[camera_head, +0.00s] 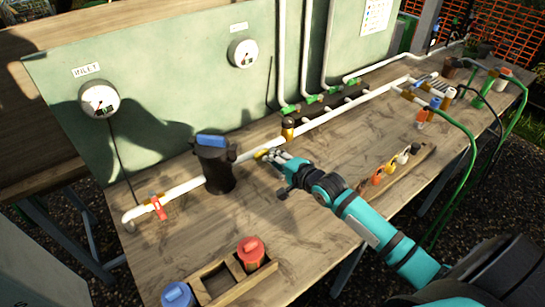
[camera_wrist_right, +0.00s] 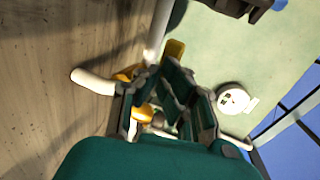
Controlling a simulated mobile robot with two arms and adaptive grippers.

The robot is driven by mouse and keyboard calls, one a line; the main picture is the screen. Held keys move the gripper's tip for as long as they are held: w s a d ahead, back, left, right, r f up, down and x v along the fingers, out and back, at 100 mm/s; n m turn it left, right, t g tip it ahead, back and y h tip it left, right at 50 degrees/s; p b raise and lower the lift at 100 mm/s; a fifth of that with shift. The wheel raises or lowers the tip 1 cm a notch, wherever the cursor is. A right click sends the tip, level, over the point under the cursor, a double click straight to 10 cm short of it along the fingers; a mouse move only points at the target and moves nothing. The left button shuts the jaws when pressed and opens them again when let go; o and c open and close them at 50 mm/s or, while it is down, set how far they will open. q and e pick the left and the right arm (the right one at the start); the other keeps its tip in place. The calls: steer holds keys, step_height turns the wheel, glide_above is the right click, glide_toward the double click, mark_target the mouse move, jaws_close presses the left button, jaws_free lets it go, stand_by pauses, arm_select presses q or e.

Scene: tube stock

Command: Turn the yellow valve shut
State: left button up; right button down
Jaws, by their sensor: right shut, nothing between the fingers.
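The yellow valve handle (camera_head: 261,154) shows as a small yellow piece on the white pipe, right of the black filter housing. My right gripper (camera_head: 272,157) is at it, with its fingertips close against it and hiding part of it. In the right wrist view the gripper's fingers (camera_wrist_right: 165,105) are in front of yellow parts (camera_wrist_right: 143,113), and much of the valve is hidden. The gripper is shut with nothing between its fingers. I cannot tell the handle's exact angle to the pipe. My left gripper is not in view.
The black filter housing (camera_head: 215,170) with a blue top stands left of my gripper. A red-handled valve (camera_head: 158,206) is further left. A wooden tray (camera_head: 216,284) holds red and blue parts in front. The bench front of my gripper is mostly clear.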

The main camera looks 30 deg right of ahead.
steer(key=shift+w, duration=0.25)
steer(key=shift+w+a+r+p, duration=0.2)
steer(key=shift+w+p, duration=0.2)
steer(key=shift+p, duration=0.2)
steer(key=shift+f, duration=0.1)
